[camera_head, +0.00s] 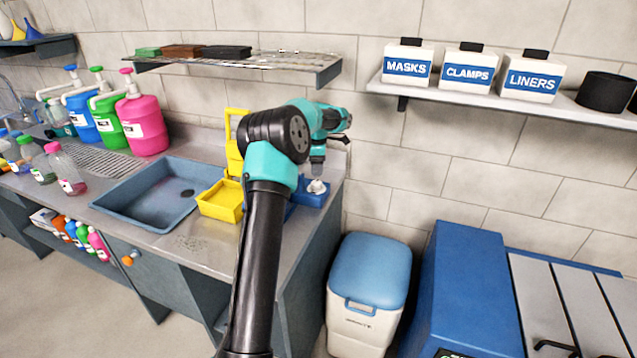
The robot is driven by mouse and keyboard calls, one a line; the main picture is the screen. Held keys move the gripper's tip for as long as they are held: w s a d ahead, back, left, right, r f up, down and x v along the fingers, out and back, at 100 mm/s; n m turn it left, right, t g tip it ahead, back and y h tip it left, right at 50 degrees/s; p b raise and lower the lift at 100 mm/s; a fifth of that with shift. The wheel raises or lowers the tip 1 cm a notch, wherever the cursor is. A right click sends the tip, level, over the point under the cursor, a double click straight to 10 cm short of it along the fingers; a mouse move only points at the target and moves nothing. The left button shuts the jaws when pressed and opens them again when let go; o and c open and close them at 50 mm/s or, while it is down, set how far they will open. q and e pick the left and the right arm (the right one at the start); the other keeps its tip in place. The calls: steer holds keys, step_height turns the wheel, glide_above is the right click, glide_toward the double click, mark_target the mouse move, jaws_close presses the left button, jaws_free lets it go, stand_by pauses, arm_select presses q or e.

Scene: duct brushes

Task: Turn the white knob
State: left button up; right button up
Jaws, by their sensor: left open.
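The white knob (318,187) is small and sits on a blue block (309,199) at the right end of the steel counter, close to the wall. My left gripper (317,174) points down directly above the knob, with its tips at or just over it. It is open, but it is small in the view and I cannot tell whether the fingers touch the knob. My left arm hides part of the blue block and the counter in front of it. My right gripper is not in view.
A yellow tray (221,201) and a blue sink basin (160,194) lie left of my arm. Pump bottles, including a pink one (141,123), stand further left. A wire shelf (240,62) hangs above. A blue-lidded bin (370,272) stands right of the counter.

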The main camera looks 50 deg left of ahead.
mark_target(317, 182)
arm_select(q)
steer(key=shift+a+r, duration=0.1)
steer(key=shift+r, duration=0.1)
steer(key=shift+f, duration=0.15)
steer(key=shift+f, duration=3.65)
steer(key=shift+c, duration=0.3)
steer(key=c, duration=0.9)
steer(key=shift+o, duration=0.2)
